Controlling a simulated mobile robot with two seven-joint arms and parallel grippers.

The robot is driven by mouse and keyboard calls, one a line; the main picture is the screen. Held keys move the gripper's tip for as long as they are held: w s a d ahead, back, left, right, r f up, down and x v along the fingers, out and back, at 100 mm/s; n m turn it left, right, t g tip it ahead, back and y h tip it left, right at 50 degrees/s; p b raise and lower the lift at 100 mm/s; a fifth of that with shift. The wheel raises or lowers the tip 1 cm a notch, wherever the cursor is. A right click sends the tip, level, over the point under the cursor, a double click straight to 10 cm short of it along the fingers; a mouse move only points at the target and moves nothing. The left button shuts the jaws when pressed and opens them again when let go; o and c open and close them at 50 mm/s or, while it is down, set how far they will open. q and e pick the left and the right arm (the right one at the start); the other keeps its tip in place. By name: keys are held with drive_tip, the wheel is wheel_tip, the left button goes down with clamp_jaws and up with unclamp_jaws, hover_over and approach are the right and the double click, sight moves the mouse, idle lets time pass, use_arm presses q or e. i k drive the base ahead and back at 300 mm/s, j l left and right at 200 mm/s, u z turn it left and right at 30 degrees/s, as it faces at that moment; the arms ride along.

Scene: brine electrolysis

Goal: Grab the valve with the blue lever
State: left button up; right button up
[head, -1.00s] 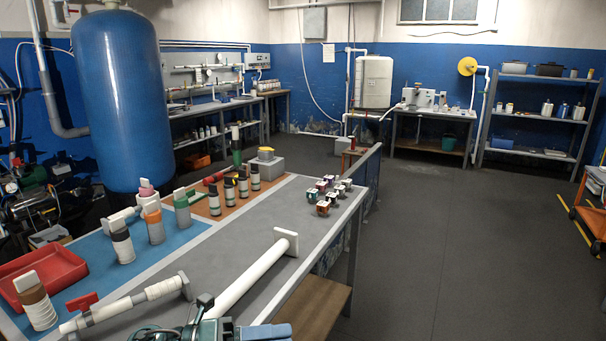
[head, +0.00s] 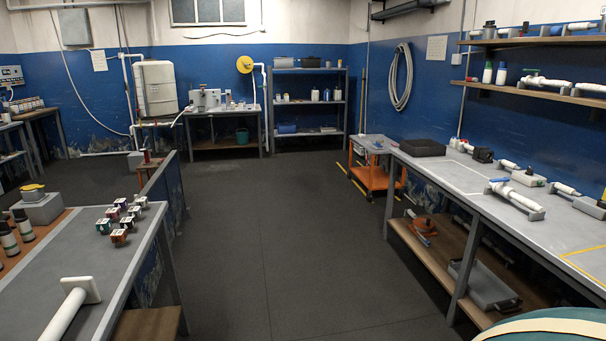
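On the right-hand bench, a white pipe piece on a grey stand (head: 515,197) has a small blue part (head: 498,180) at its left end that looks like a lever. Other white pipe or valve pieces lie near it, including one with a dark part (head: 507,165) behind. A white pipe assembly (head: 548,82) lies on the lower wall shelf, and another fitting (head: 578,28) with a bluish part is on the upper shelf. These are small, so their levers are hard to tell apart. Neither of my grippers is in view.
The right bench (head: 470,190) runs along the blue wall, with a black tray (head: 422,147) at its far end. The left bench (head: 75,255) holds several small cubes and a white pipe (head: 65,315). Dark floor (head: 265,240) between them is clear. An orange cart (head: 372,178) stands beyond.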

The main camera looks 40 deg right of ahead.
sight(539, 213)
drive_tip(key=z, duration=2.5)
drive_tip(key=i+j+u, duration=0.1)
drive_tip(key=u, duration=0.45)
drive_tip(key=i+u, duration=0.35)
drive_tip(key=i, duration=0.4)
drive_tip(key=i+l+u, duration=0.15)
drive_tip(key=i+u, duration=0.2)
drive_tip(key=i, duration=0.45)
drive_tip(key=i+z, duration=0.15)
drive_tip(key=i, duration=0.65)
drive_tip(key=i+j+z, duration=0.15)
drive_tip(key=i, duration=0.7)
drive_tip(key=i+j+z, duration=0.1)
drive_tip(key=i+z, duration=0.15)
drive_tip(key=i, duration=1.45)
drive_tip(key=i+z, duration=0.15)
drive_tip(key=z, duration=0.35)
drive_tip(key=i+j+z, duration=0.1)
drive_tip(key=z, duration=0.4)
drive_tip(key=i+j+z, duration=0.1)
drive_tip(key=z, duration=0.4)
